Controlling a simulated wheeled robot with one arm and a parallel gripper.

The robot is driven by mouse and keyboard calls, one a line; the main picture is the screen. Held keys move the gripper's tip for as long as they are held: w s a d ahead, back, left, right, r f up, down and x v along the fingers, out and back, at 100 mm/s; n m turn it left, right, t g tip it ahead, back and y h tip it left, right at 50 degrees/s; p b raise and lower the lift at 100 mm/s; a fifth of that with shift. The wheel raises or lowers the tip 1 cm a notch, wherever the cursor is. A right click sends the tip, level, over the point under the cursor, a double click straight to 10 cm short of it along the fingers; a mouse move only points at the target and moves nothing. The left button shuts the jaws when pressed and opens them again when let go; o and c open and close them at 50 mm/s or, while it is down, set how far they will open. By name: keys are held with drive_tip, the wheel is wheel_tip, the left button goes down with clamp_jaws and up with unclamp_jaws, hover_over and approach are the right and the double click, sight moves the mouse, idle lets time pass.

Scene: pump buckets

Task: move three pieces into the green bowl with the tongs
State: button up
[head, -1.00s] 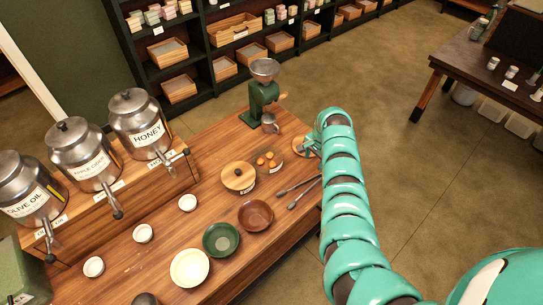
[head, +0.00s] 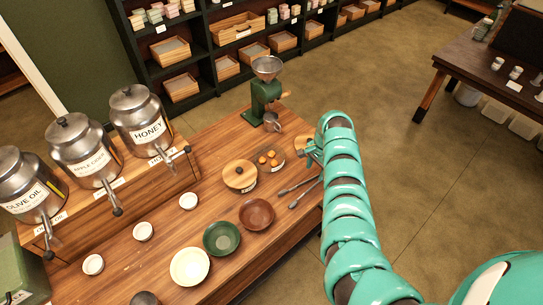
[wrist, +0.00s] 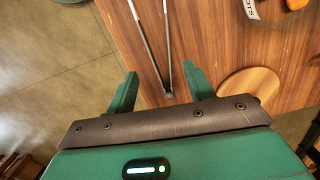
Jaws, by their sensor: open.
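The metal tongs (head: 297,187) lie on the wooden counter, right of the brown bowl. In the wrist view the tongs (wrist: 167,45) run away from me, with their joined end between my open fingers. My gripper (wrist: 160,72) is open; I cannot tell whether the fingers touch the tongs. The green bowl (head: 222,239) stands empty-looking near the counter's front edge.
A brown bowl (head: 257,214) and a cream bowl (head: 190,266) flank the green bowl. A green grinder (head: 264,97) is at the back. A round board (wrist: 249,88) lies right of my fingers. Metal dispensers (head: 137,118) line the left.

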sight(311, 185)
drive_tip(key=f+b, duration=0.1)
drive_tip(key=f, duration=0.1)
drive_tip(key=f+b, duration=0.1)
drive_tip(key=f, duration=0.1)
drive_tip(key=f+b, duration=0.1)
drive_tip(key=f, duration=0.2)
drive_tip(key=shift+s+a+f+b, duration=0.1)
drive_tip(key=shift+s+a+b, duration=0.05)
drive_tip(key=shift+a+b, duration=0.2)
drive_tip(key=c, duration=0.7)
wheel_tip(311, 185, up, 12)
drive_tip(key=p, duration=1)
